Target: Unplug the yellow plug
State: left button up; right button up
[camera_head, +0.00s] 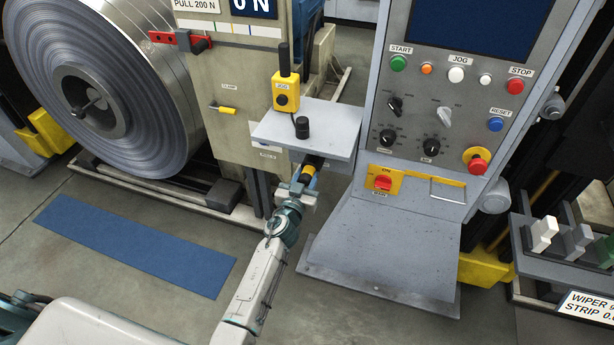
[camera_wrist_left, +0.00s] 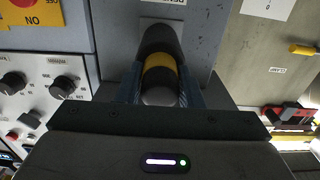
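The yellow plug (camera_head: 309,170) is a dark cylinder with a yellow band, sitting under the grey shelf of the cabinet. In the left wrist view the plug (camera_wrist_left: 160,75) shows its black body going into the grey face, then the yellow band and a grey rounded end. My left gripper (camera_head: 303,184) is at the plug. Its two fingers (camera_wrist_left: 162,92) lie along both sides of the plug's near end. Whether they press on it or leave a small gap, I cannot tell. My right gripper is not in view.
The grey shelf (camera_head: 318,128) overhangs the plug and carries a black knob; a yellow jog box (camera_head: 286,95) stands by it. The control console (camera_head: 440,130) with a red switch (camera_head: 383,183) is close on the right. A steel coil (camera_head: 100,80) stands left. Floor around the blue mat (camera_head: 135,238) is free.

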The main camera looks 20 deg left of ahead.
pick_arm(q)
grip_shut()
jog(key=shift+s, duration=0.15)
jog(key=s+p, duration=0.1)
jog(key=s, duration=0.4)
jog(key=shift+s+a, duration=0.1)
jog(key=shift+s, duration=0.25)
dwell(0.4)
dwell(0.4)
jog(key=s, duration=0.9)
jog(key=shift+a, duration=0.15)
